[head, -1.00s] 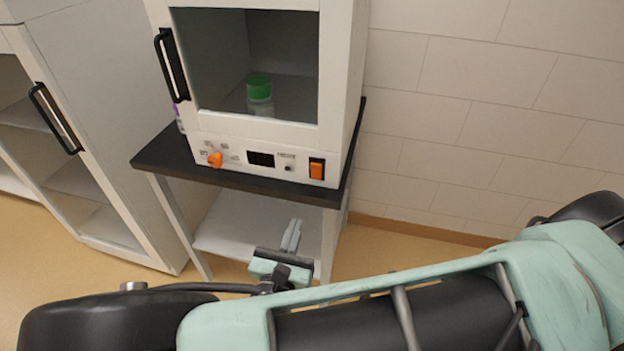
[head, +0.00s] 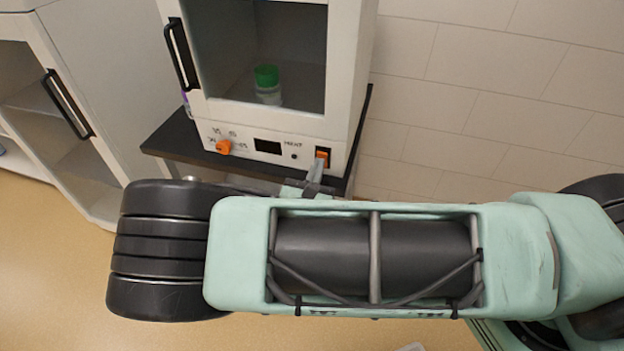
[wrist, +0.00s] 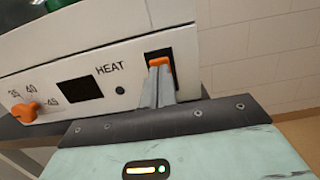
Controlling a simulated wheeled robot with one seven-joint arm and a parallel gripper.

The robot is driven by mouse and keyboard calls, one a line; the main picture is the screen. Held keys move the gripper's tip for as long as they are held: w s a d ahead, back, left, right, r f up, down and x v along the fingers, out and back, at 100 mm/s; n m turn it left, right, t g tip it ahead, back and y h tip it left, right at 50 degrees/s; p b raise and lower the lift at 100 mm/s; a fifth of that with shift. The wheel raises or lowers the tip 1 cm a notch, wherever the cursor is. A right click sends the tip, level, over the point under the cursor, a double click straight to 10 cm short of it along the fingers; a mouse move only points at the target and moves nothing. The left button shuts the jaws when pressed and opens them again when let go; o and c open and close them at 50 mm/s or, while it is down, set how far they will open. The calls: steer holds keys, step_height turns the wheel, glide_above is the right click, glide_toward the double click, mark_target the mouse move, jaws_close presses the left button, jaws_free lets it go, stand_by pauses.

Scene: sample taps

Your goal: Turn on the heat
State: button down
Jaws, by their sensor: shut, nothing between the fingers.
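The white heating cabinet (head: 345,60) stands on a dark-topped table. Its front panel carries an orange rocker switch (head: 322,157) at the right, which also shows in the wrist view (wrist: 158,62), beside the word HEAT. An orange dial (head: 223,147) sits at the panel's left, by the numbers 35, 40 and 45 in the wrist view. A dark display (wrist: 80,91) and a small dark lamp (wrist: 120,90) lie between them. My gripper (wrist: 157,80) is shut and empty, its fingertips at the lower part of the switch. I cannot tell whether they touch or press it.
A green-capped bottle (head: 267,85) stands inside the cabinet behind its window. The cabinet door has a black handle (head: 181,53). Another cabinet with a black handle (head: 67,103) stands at the left. The tiled wall (head: 480,90) is at the right.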

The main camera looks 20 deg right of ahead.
steer(key=shift+w+d, duration=0.2)
steer(key=shift+w, duration=0.1)
steer(key=shift+r, duration=0.1)
